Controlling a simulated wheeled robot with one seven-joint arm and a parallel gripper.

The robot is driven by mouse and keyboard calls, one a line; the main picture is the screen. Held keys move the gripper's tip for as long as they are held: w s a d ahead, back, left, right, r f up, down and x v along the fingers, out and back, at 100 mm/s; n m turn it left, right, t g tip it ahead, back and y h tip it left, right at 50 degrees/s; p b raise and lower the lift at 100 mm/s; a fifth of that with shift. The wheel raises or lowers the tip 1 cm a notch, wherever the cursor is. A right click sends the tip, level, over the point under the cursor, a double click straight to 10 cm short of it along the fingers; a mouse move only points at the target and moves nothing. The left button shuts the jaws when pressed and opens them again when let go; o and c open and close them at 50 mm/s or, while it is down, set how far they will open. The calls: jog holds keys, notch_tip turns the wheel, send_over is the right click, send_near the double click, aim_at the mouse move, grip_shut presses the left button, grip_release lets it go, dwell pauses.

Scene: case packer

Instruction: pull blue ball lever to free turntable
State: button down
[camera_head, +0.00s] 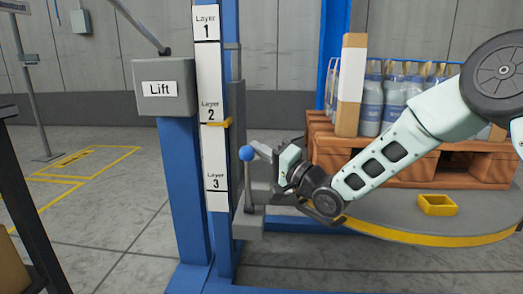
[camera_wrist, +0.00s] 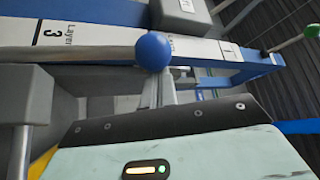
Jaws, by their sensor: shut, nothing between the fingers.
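The blue ball (camera_head: 247,153) tops an upright grey lever rod (camera_head: 248,195) beside the blue lift column, left of my gripper. In the wrist view the blue ball (camera_wrist: 153,51) is just beyond the fingers, near the picture's middle. My gripper (camera_head: 262,150) is shut and empty, with its fingertips close to the right of the ball. In the wrist view the fingers (camera_wrist: 158,92) point at the ball; I cannot tell whether they touch it. The grey round turntable (camera_head: 390,212) with a yellow edge lies at right, partly hidden behind my arm.
A blue column (camera_head: 185,190) with a layer scale (camera_head: 213,110) and a grey Lift box (camera_head: 164,88) stands left of the lever. A wooden pallet (camera_head: 460,165) with bottles (camera_head: 370,100) sits on the turntable. A yellow tray (camera_head: 437,204) lies at its front. Open floor is at left.

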jog(key=shift+s+f+n+g+y+b, duration=0.25)
jog(key=shift+s+n+y+b, duration=0.3)
jog(key=shift+s+n, duration=0.55)
jog(key=shift+s+f+n+g+y+b, duration=0.2)
jog(key=shift+s+n+y+b, duration=0.2)
jog(key=shift+s+n+y, duration=0.65)
jog(key=shift+s+a+h, duration=0.1)
jog(key=shift+s+h, duration=0.2)
jog(key=shift+h, duration=0.1)
jog(key=shift+f, duration=0.1)
